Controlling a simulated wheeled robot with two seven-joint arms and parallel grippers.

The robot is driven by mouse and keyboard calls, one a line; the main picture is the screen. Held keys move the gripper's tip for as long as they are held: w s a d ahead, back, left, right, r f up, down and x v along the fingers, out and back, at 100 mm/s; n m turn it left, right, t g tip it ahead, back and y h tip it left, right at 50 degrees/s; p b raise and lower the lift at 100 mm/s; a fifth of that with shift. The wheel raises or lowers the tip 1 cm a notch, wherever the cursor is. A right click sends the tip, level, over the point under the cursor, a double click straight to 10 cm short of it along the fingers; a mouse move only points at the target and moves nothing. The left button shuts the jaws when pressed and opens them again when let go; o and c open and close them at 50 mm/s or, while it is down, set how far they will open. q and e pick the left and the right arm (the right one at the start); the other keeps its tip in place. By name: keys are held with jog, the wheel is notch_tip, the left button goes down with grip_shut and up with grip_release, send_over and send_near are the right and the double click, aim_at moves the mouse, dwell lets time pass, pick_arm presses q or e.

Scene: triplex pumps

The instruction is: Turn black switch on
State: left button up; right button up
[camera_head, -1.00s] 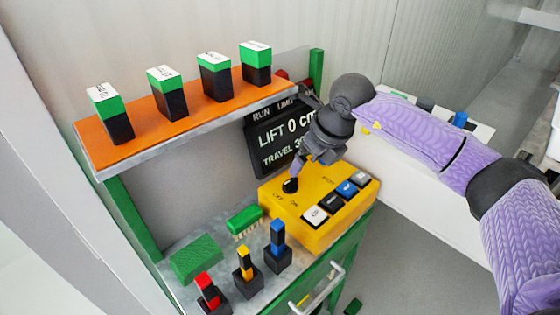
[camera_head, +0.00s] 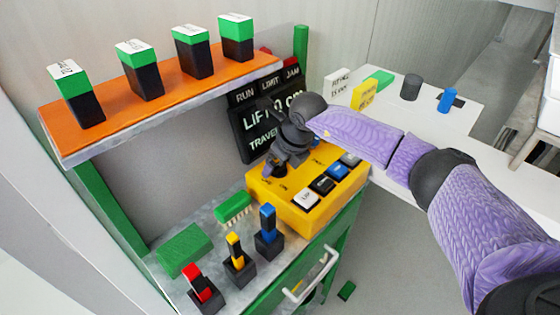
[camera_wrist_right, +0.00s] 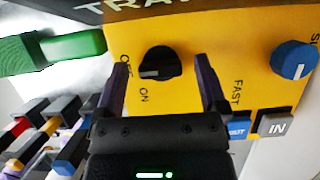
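The black switch (camera_wrist_right: 159,64) is a round knob with a pale mark on the yellow control box (camera_head: 318,217). Its OFF and ON labels show in the right wrist view; the mark lies toward the label side. My right gripper (camera_wrist_right: 163,68) is open, one finger on each side of the knob, with visible gaps to it. In the head view my right gripper (camera_head: 279,168) comes down over the knob and mostly hides it. My left gripper is not in view.
White, black, blue and grey buttons (camera_head: 323,184) line the box's right side. A blue knob (camera_wrist_right: 294,59) sits there too. A dark display (camera_head: 258,118) stands behind. Red, yellow and blue levers (camera_head: 235,250) stand in front. An orange shelf (camera_head: 120,125) holds several green-black blocks.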

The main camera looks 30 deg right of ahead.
grip_shut()
